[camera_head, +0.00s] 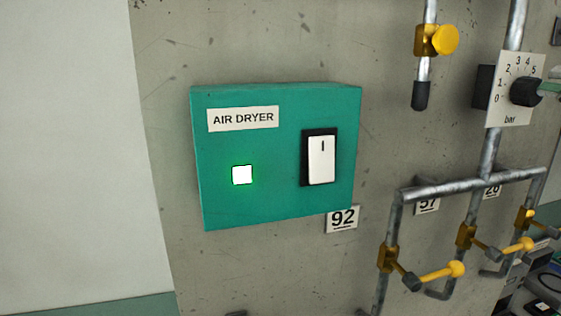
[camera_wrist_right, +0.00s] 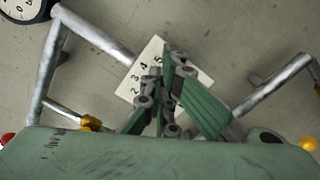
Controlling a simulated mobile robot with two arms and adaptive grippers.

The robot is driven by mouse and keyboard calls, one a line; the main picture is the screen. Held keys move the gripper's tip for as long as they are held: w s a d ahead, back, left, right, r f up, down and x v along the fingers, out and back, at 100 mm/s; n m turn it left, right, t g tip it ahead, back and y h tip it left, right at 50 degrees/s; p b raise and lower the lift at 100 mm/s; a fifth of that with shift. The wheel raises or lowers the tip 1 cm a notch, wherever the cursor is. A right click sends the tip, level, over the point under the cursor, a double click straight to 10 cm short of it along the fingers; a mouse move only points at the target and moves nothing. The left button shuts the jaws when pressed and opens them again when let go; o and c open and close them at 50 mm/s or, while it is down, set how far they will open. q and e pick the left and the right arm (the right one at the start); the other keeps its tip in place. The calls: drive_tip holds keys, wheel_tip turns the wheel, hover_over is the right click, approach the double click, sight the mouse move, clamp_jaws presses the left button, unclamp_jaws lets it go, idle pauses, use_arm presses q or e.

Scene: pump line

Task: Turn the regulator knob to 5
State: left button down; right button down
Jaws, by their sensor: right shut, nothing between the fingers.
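The regulator's black knob (camera_head: 525,91) sits on a white scale plate (camera_head: 509,107) marked 0 to 5 and "bar", at the right of the head view. A green piece at the right edge there touches or overlaps the knob; it looks like a tip of my right gripper. In the right wrist view the scale plate (camera_wrist_right: 205,78) shows 2 to 5. My right gripper (camera_wrist_right: 165,78) is shut and empty in front of the plate, its fingers hiding the knob there. The knob's pointer setting cannot be read. My left gripper is out of view.
A teal air dryer box (camera_head: 276,160) with a lit green lamp and a white rocker switch (camera_head: 321,160) is left of the regulator. Pipes with yellow-handled valves (camera_head: 440,272) lie below. A yellow-knobbed valve (camera_head: 437,40) is up left of the plate. A gauge (camera_wrist_right: 22,8) shows at top left.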

drive_tip(key=shift+a+f+b, duration=0.1)
drive_tip(key=shift+f+b, duration=0.2)
idle(0.4)
drive_tip(key=shift+a+f+b, duration=0.25)
drive_tip(key=shift+a+b, duration=0.1)
drive_tip(key=shift+b, duration=0.05)
idle(0.6)
drive_tip(key=shift+f+b, duration=0.15)
drive_tip(key=shift+b, duration=0.15)
drive_tip(key=shift+d+f+b, duration=0.1)
drive_tip(key=shift+f+b, duration=0.2)
drive_tip(key=shift+b, duration=0.85)
drive_tip(key=shift+d+b, duration=0.1)
drive_tip(key=shift+b, duration=0.3)
drive_tip(key=shift+d, duration=0.1)
drive_tip(key=shift+d+r+b+v, duration=0.1)
drive_tip(key=shift+d+b+v, duration=0.05)
drive_tip(key=shift+b+v, duration=1.05)
drive_tip(key=shift+d+r+b+v, duration=0.15)
drive_tip(key=shift+b+v, duration=0.65)
drive_tip(key=shift+v, duration=0.8)
